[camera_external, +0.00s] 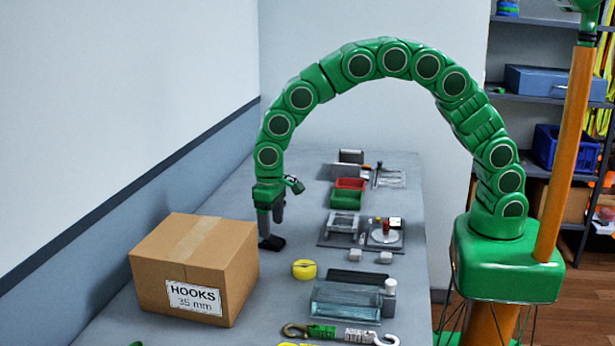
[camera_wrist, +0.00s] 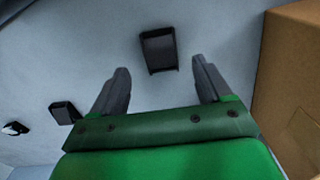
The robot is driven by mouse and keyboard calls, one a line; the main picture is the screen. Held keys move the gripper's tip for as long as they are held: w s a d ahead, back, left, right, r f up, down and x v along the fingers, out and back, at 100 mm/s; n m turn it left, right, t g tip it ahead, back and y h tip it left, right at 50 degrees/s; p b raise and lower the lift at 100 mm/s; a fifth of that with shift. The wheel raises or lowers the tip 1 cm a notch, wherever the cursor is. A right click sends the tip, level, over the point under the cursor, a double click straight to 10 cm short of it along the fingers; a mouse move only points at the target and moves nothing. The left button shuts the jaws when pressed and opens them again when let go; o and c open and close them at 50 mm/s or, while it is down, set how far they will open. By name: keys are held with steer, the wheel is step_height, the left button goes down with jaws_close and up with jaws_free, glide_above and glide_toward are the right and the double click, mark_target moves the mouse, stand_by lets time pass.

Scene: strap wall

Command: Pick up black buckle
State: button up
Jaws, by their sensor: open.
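The black buckle (camera_external: 275,242) lies on the grey table, just right of the cardboard box and at the tips of my gripper (camera_external: 271,226). My gripper points down at the table, with its fingers parted. In the wrist view the black buckle (camera_wrist: 159,49) is a dark, flat, roughly rectangular piece, lying ahead of and between the two fingertips (camera_wrist: 160,66). A visible gap separates it from both fingers, and nothing is held. I cannot tell the exact height of the fingertips above the table.
A cardboard box (camera_external: 195,255) labelled "HOOKS 35 mm" stands close by; it also shows in the wrist view (camera_wrist: 292,85). Another dark piece (camera_wrist: 65,112) lies left of my fingers. A yellow roll (camera_external: 304,269), a clear tray (camera_external: 345,302) and a metal fixture (camera_external: 340,223) stand to the right.

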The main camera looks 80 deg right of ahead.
mark_target(271, 238)
step_height(271, 238, down, 4)
steer(key=shift+a+f, duration=0.1)
steer(key=c, duration=1.2)
steer(key=shift+r, duration=0.2)
